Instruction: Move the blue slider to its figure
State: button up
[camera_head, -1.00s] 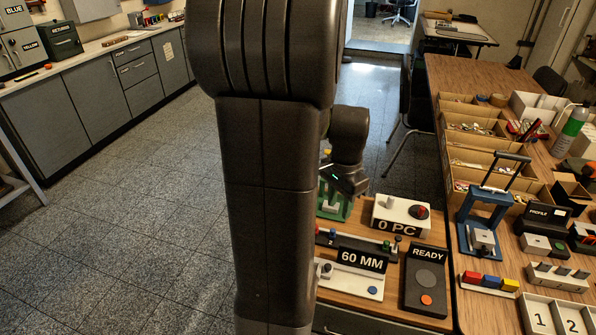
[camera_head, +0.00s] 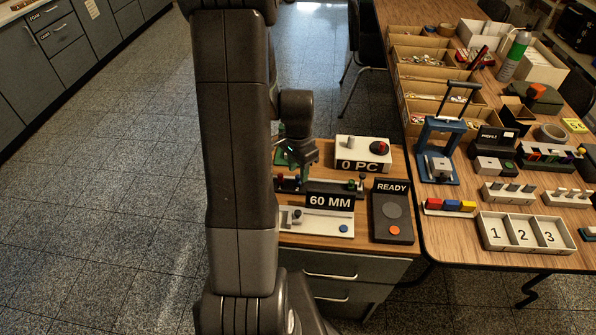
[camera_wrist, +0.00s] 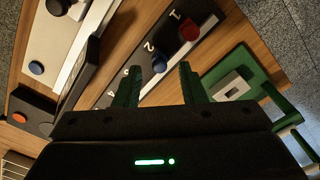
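The dark slider rail (camera_head: 325,190) lies on the small wooden-topped cabinet behind the 60 MM block. In the wrist view, figures 1 and 2 show on the rail (camera_wrist: 165,32). A red knob (camera_wrist: 189,31) stands near 1 and the blue slider knob (camera_wrist: 159,63) near 2. Further figures are partly hidden by a finger. My gripper (camera_head: 302,168) is over the rail's left end. In the wrist view my gripper (camera_wrist: 160,72) is open, with the blue knob showing between its green fingertips. I cannot tell whether the fingers are down around it.
The white 0 PC box (camera_head: 362,153) stands behind the rail and the READY box (camera_head: 392,212) at its right. The 60 MM block (camera_head: 316,221) is in front. A green fixture (camera_wrist: 235,85) lies close to the right finger. A larger table (camera_head: 450,230) stands to the right.

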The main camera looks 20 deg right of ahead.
jog(key=shift+f, duration=0.6)
grip_shut()
jog(key=s+d, duration=0.1)
jog(key=d, duration=0.2)
jog(key=s+d, duration=0.2)
jog(key=d, duration=0.1)
jog(key=s+d, duration=0.1)
jog(key=d, duration=0.2)
jog(key=shift+s+b, duration=0.2)
jog(key=shift+b, duration=0.2)
grip_release()
jog(key=shift+r, duration=0.1)
